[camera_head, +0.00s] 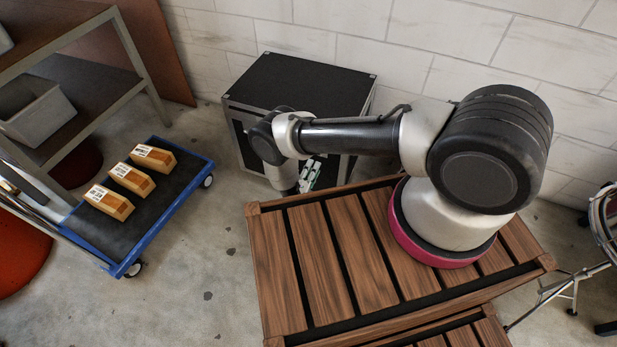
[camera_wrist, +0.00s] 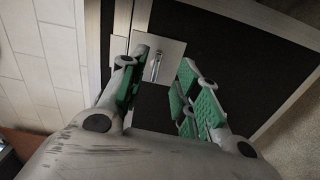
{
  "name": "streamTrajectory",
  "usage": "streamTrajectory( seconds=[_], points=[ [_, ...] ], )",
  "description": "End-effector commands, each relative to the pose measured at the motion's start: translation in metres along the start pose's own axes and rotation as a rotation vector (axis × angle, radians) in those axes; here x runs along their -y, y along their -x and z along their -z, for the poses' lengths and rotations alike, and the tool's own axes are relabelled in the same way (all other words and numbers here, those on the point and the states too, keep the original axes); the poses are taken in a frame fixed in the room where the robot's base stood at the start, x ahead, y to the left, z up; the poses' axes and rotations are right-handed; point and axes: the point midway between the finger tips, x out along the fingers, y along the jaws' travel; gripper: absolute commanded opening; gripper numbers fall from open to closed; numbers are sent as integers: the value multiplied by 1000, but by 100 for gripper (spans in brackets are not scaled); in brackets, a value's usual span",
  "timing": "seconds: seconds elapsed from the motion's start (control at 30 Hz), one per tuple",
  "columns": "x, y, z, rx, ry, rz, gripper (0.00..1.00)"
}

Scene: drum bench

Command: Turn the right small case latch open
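The black case (camera_head: 298,84) with pale metal edges stands against the wall behind my arm in the head view. In the wrist view its dark face (camera_wrist: 210,38) carries a pale square plate with a small upright metal latch (camera_wrist: 156,65). My gripper (camera_wrist: 165,68) is open, with its green-padded fingers apart. The latch appears between the fingertips, closer to the left one; I cannot tell whether they touch. In the head view my gripper (camera_head: 311,174) is partly hidden by my wrist, beside the case front, and the latch is hidden.
A slatted wooden platform (camera_head: 330,260) lies under my arm. A blue-edged cart (camera_head: 160,213) with three boxes (camera_head: 130,179) stands left. A metal shelf with a grey bin (camera_head: 36,112) is at far left. A drum stand (camera_head: 570,280) is at right. Floor between cart and platform is clear.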

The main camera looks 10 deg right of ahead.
Motion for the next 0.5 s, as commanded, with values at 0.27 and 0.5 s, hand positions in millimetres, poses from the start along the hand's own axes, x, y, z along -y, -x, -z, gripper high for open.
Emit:
streamTrajectory(
  seconds=[0.27, 0.5],
  points=[
    [0, 40, 1, -2, 0, 1, 32],
    [0, 45, 0, 1, 0, 1, 32]
  ],
)
